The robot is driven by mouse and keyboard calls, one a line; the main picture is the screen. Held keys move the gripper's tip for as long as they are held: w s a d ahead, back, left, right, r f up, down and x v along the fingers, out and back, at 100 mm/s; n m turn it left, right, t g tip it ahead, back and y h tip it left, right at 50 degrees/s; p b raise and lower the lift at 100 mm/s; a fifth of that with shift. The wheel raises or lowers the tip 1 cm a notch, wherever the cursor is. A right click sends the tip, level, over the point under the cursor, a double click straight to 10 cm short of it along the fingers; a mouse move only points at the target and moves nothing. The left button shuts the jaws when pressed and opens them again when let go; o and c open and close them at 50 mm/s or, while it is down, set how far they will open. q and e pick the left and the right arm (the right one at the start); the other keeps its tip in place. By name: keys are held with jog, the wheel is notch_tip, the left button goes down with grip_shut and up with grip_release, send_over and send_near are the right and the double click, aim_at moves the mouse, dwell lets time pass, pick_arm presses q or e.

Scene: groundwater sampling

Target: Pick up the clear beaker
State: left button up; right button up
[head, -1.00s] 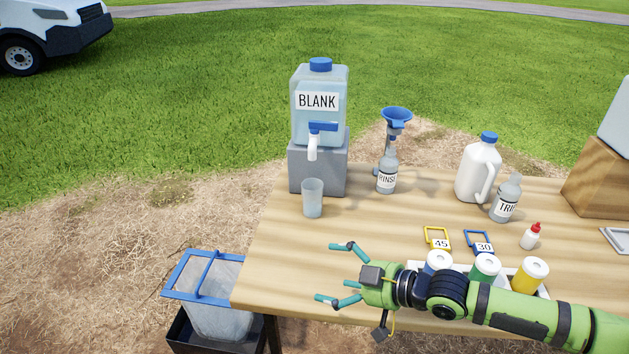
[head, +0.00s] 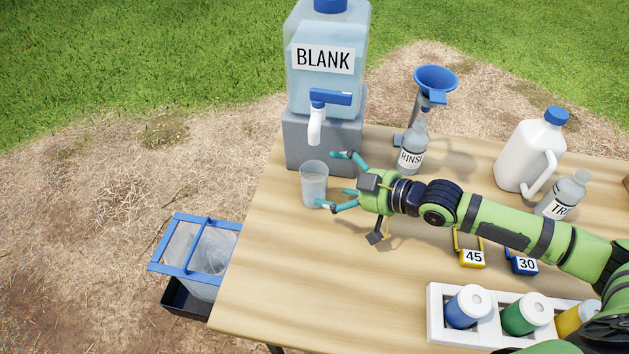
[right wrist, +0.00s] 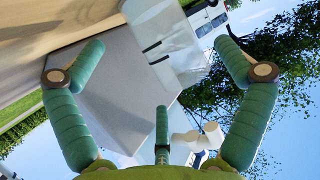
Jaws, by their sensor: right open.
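The clear beaker (head: 314,186) stands upright near the table's left edge, in front of the blank-water dispenser's grey stand. My right gripper (head: 330,179) is open just right of the beaker, its fingers pointing left at it. Its lower fingertip overlaps the beaker's lower right side in the head view. In the right wrist view the beaker (right wrist: 165,42), with dark marks, shows between the two spread fingers of my right gripper (right wrist: 162,50). I cannot tell whether any finger touches it. My left gripper is not in view.
The BLANK dispenser (head: 325,70) stands on a grey block (head: 296,145) behind the beaker. The RINSE bottle (head: 412,150) and blue funnel (head: 435,80) are behind my right arm. A white jug (head: 530,155) stands right. A white rack (head: 436,318) holds capped bottles. The front-left tabletop is clear.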

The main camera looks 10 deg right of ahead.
jog(key=x, duration=0.4)
jog(key=shift+w+a, duration=0.15)
jog(key=shift+a, duration=0.1)
jog(key=shift+w+a+f, duration=0.15)
jog(key=c, duration=1.2)
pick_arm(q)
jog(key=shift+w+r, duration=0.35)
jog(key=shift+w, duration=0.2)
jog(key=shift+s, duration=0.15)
